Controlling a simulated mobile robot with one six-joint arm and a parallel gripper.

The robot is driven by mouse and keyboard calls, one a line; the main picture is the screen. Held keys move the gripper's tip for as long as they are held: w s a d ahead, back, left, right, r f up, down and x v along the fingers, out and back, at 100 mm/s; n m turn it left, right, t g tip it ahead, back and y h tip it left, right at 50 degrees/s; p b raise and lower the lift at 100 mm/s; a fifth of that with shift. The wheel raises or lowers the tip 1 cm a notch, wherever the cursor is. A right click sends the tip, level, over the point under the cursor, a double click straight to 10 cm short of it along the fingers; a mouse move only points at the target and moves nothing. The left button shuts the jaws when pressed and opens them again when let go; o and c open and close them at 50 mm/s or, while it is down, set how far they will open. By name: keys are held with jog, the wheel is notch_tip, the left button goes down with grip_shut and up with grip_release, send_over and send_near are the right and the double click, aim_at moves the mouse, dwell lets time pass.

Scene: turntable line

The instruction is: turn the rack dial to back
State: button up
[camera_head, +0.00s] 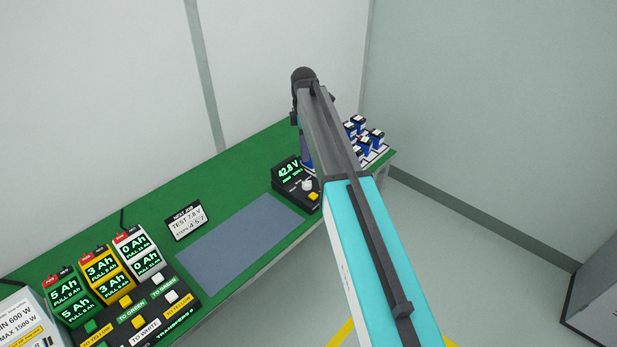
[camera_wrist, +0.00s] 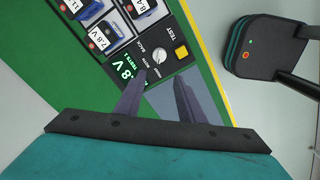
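The rack dial is a small pale round knob (camera_head: 307,184) on a black tester box (camera_head: 286,186) whose green display reads 42.8 V. In the wrist view the dial (camera_wrist: 153,73) shows between the yellow TEST button and the display, with small labels beside it; I can read BACK, but not where the knob points. My gripper (camera_wrist: 161,78) has its two dark fingers apart with nothing between them. The left fingertip appears close to the dial; I cannot tell whether it touches. In the head view my arm hides most of the gripper.
Blue battery packs (camera_head: 376,138) stand at the bench's far end, close to the tester. A grey mat (camera_head: 240,243) lies bare in front. A card reading TEST 7.8 V (camera_head: 187,220) and a panel with green, yellow and white packs (camera_head: 103,279) are at left.

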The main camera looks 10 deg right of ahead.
aim_at(307, 182)
jog(key=shift+d+f, duration=0.1)
jog(key=shift+d, duration=0.2)
jog(key=shift+d+f+p, duration=0.1)
jog(key=shift+f+p, duration=2.55)
jog(key=shift+f, duration=4.2)
